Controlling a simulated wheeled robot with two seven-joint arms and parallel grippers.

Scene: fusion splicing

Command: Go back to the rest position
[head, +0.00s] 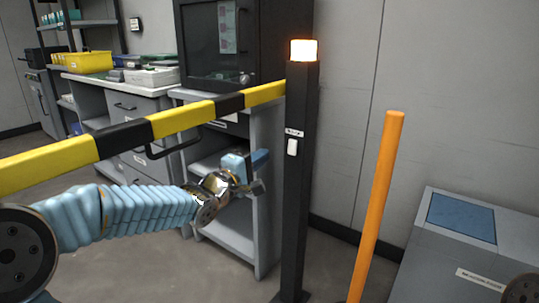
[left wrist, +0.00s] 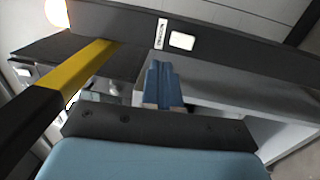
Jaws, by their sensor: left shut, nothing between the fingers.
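My left gripper (head: 260,172) is at the middle of the head view, at the end of my pale blue sleeved arm that comes in from the left. Its blue fingers are shut with nothing between them. The shut fingers also show in the left wrist view (left wrist: 163,85). The gripper is below the yellow and black barrier bar (head: 185,118) and to the left of the dark post (head: 298,180). My right gripper is not in view; only a dark round part of my own shows at the lower right edge.
The post carries a lit orange lamp (head: 304,50) and a small white button box (head: 292,147). An orange pole (head: 378,205) stands right of it. A grey cabinet with a blue top panel (head: 461,217) is at the right. Behind the bar are a workbench and a yellow bin (head: 88,62).

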